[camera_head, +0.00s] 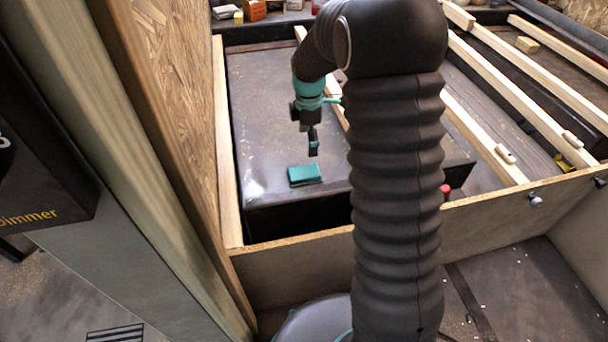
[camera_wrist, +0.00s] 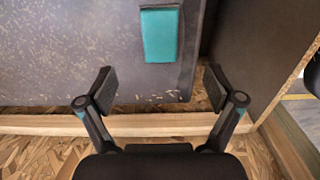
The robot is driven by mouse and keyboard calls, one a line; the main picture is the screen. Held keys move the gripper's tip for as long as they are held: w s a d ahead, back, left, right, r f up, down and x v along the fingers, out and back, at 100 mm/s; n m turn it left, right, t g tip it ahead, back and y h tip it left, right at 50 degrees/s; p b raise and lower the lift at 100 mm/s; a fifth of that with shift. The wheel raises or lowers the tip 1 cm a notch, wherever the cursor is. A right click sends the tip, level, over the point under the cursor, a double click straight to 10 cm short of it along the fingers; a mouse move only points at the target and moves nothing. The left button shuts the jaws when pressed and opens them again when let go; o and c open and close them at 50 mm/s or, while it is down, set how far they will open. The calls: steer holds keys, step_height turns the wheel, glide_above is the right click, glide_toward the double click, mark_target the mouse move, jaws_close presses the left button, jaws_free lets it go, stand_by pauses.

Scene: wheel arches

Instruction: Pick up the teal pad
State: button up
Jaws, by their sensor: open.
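The teal pad (camera_head: 304,175) is a small flat block lying on top of the dark box-shaped wheel arch (camera_head: 275,110), near its front edge. In the wrist view the teal pad (camera_wrist: 160,34) is at the top centre, beyond the fingertips. My gripper (camera_head: 313,146) is above the wheel arch, a little behind the pad in the head view. In the wrist view my gripper (camera_wrist: 160,88) has its two fingers wide apart with nothing between them. The pad is apart from the fingers.
A wooden batten (camera_head: 227,150) and a chipboard wall (camera_head: 178,80) run along the arch's left side. A low wooden panel (camera_head: 300,262) stands in front. More battens (camera_head: 520,90) lie to the right. A red knob (camera_head: 445,189) shows beside my arm. The arch top around the pad is clear.

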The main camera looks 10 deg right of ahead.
glide_above(304, 171)
steer(key=d, duration=0.1)
step_height(304, 171, down, 7)
steer(key=shift+s+r, duration=0.1)
steer(key=shift+s, duration=0.05)
steer(key=f, duration=0.2)
steer(key=a+f, duration=0.1)
steer(key=f, duration=0.1)
steer(key=shift+b, duration=0.3)
steer(key=shift+f, duration=0.55)
steer(key=c, duration=1.3)
